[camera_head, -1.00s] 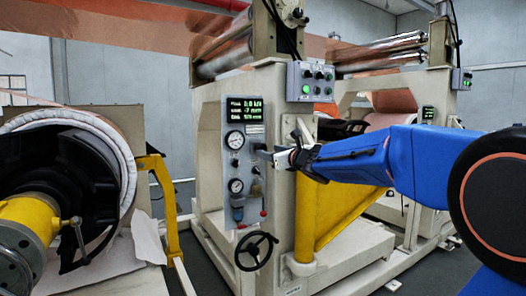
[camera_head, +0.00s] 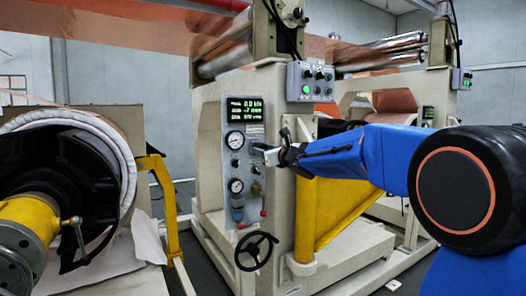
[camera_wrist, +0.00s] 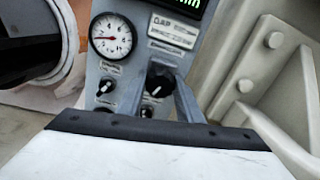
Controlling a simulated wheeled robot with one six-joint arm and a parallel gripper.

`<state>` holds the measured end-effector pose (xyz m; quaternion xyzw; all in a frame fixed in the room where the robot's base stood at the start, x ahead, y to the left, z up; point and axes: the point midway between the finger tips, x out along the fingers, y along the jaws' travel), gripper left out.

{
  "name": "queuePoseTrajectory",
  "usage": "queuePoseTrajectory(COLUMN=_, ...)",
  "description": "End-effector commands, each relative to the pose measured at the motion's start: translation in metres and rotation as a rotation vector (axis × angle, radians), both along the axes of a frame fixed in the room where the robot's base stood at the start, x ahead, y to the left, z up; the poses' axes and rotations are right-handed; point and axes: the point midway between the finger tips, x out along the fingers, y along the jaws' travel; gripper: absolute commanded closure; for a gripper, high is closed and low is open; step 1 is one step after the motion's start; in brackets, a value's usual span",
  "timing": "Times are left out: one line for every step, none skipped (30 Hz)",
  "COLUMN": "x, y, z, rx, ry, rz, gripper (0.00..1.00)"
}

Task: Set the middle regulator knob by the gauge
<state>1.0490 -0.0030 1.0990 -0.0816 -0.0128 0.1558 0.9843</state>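The control panel (camera_head: 247,115) is on the cream machine frame. In the wrist view, a large black knob (camera_wrist: 159,77) sits below a "GAP" plate, between the two grey fingers of my gripper (camera_wrist: 158,88). The fingers are apart, one on each side of it; contact cannot be told. A smaller black knob (camera_wrist: 105,87) is left of it, under a round white gauge (camera_wrist: 113,36) with a red needle. Another knob (camera_wrist: 147,112) is partly hidden below. In the head view, my gripper (camera_head: 262,150) reaches the panel from the right and covers the large knob.
A lit display (camera_head: 247,110) tops the panel, and a lower gauge (camera_head: 236,186) sits below. A black handwheel (camera_head: 256,251) is under the panel. A yellow guard (camera_head: 335,210) and a button box (camera_head: 311,82) are to the right. A large roll (camera_head: 75,130) stands at left.

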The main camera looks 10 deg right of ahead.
Motion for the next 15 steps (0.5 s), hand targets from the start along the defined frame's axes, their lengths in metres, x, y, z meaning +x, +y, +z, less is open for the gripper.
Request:
queuePoseTrajectory(x=-0.0001, y=0.0000, z=-0.0001, rx=0.000, ry=0.000, rz=0.000, gripper=0.90)
queuePoseTrajectory(x=-0.0001, y=0.0000, z=-0.0001, rx=0.000, ry=0.000, rz=0.000, gripper=0.90)
queuePoseTrajectory(x=-0.0001, y=0.0000, z=-0.0001, rx=0.001, ry=0.000, rz=0.000, gripper=0.90)
queuePoseTrajectory(x=-0.0001, y=0.0000, z=-0.0001, rx=0.002, ry=0.001, rz=0.000, gripper=0.90)
queuePoseTrajectory(x=-0.0001, y=0.0000, z=-0.0001, rx=0.005, ry=0.002, rz=0.000, gripper=0.90)
queuePoseTrajectory(x=-0.0001, y=0.0000, z=-0.0001, rx=0.009, ry=0.003, rz=0.000, gripper=0.90)
queuePoseTrajectory(x=-0.0001, y=0.0000, z=-0.0001, rx=0.013, ry=0.004, rz=0.000, gripper=0.90)
queuePoseTrajectory(x=-0.0001, y=0.0000, z=-0.0002, rx=0.020, ry=0.006, rz=0.000, gripper=0.90)
queuePoseTrajectory(x=-0.0001, y=0.0000, z=-0.0001, rx=0.030, ry=0.010, rz=0.000, gripper=0.90)
queuePoseTrajectory(x=-0.0002, y=0.0001, z=-0.0001, rx=0.040, ry=0.013, rz=0.000, gripper=0.90)
queuePoseTrajectory(x=-0.0002, y=0.0001, z=-0.0001, rx=0.050, ry=0.016, rz=0.000, gripper=0.90)
queuePoseTrajectory(x=-0.0002, y=0.0001, z=-0.0002, rx=0.068, ry=0.022, rz=0.000, gripper=0.90)
queuePoseTrajectory(x=-0.0002, y=0.0001, z=-0.0001, rx=0.084, ry=0.027, rz=0.000, gripper=0.90)
queuePoseTrajectory(x=-0.0002, y=0.0001, z=-0.0001, rx=0.101, ry=0.033, rz=0.000, gripper=0.90)
queuePoseTrajectory(x=-0.0002, y=0.0001, z=-0.0001, rx=0.126, ry=0.041, rz=0.000, gripper=0.90)
